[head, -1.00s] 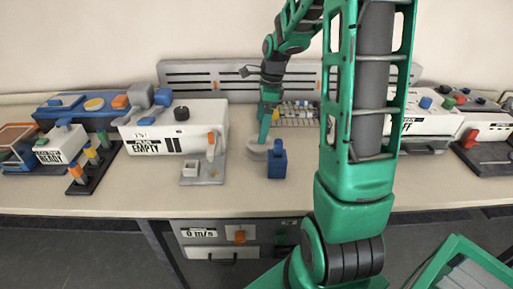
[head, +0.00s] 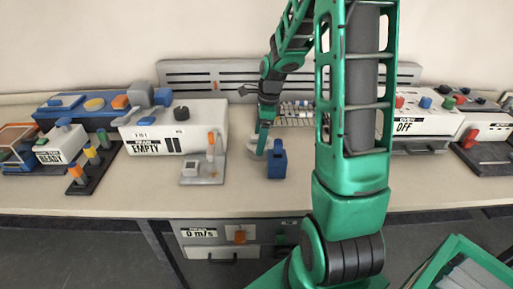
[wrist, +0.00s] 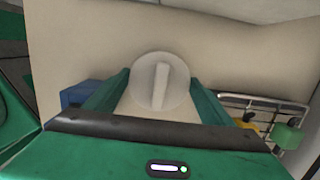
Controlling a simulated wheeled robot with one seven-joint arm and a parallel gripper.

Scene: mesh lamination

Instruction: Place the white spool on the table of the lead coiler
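The white spool (wrist: 161,67) shows in the wrist view as a pale round disc with a raised bar across it. It lies between and just beyond my fingers. In the head view a pale disc (head: 252,148), which looks like the spool, lies on the table left of a blue block, partly hidden by my gripper. My gripper (wrist: 157,95) is open, its two green fingers apart. It also shows in the head view (head: 261,150), low over the table. Which machine is the lead coiler I cannot tell; none has a readable label naming it.
The blue block (head: 277,162) stands close right of my gripper. A white machine labelled EMPTY (head: 186,132) with an orange-levered grey base (head: 202,178) is on the left. A wire rack (head: 297,112) is behind my gripper. The front table strip is clear.

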